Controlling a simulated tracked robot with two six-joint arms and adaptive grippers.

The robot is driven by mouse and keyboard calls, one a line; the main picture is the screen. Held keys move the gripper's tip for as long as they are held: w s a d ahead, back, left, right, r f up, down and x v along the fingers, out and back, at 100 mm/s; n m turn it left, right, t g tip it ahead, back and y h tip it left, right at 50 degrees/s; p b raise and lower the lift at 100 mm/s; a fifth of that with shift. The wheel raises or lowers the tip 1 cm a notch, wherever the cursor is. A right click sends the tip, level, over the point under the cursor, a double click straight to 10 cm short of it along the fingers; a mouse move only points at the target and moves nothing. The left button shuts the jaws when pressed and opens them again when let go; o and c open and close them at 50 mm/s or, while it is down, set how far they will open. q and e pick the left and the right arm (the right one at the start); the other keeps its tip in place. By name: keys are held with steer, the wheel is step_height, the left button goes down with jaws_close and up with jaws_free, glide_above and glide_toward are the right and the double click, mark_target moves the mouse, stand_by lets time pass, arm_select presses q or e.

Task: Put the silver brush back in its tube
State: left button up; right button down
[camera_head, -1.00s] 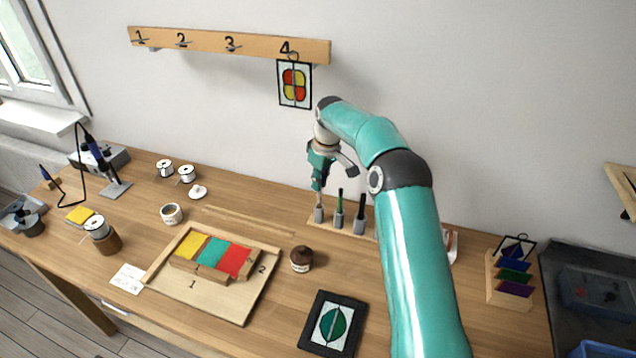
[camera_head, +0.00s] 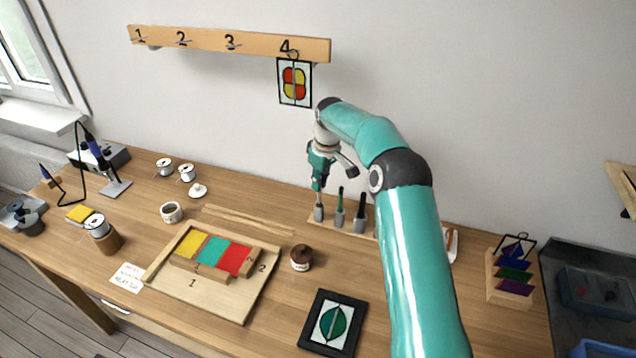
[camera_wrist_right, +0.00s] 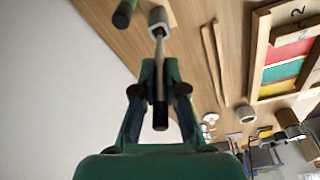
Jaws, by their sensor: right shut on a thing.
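My right gripper (camera_head: 318,187) is shut on the silver brush (camera_head: 319,199) and holds it upright above the left tube (camera_head: 319,214) of the rack at the back of the table. In the right wrist view the brush (camera_wrist_right: 159,60) runs between my two fingers (camera_wrist_right: 160,88), its dark end towards my palm. Its far end meets the mouth of the grey tube (camera_wrist_right: 157,18). It looks at or just inside the rim; how deep I cannot tell. My left gripper is not in view.
Two more tubes hold a green-handled tool (camera_head: 340,195) and a black-handled tool (camera_head: 361,205) close to the right. A dark jar (camera_head: 301,258), a wooden tray (camera_head: 215,300) and a framed green panel (camera_head: 309,325) lie nearer. A glass panel (camera_head: 283,95) hangs at hook 4.

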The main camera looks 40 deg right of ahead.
steer(key=shift+f+b, duration=0.7)
steer(key=shift+f, duration=0.55)
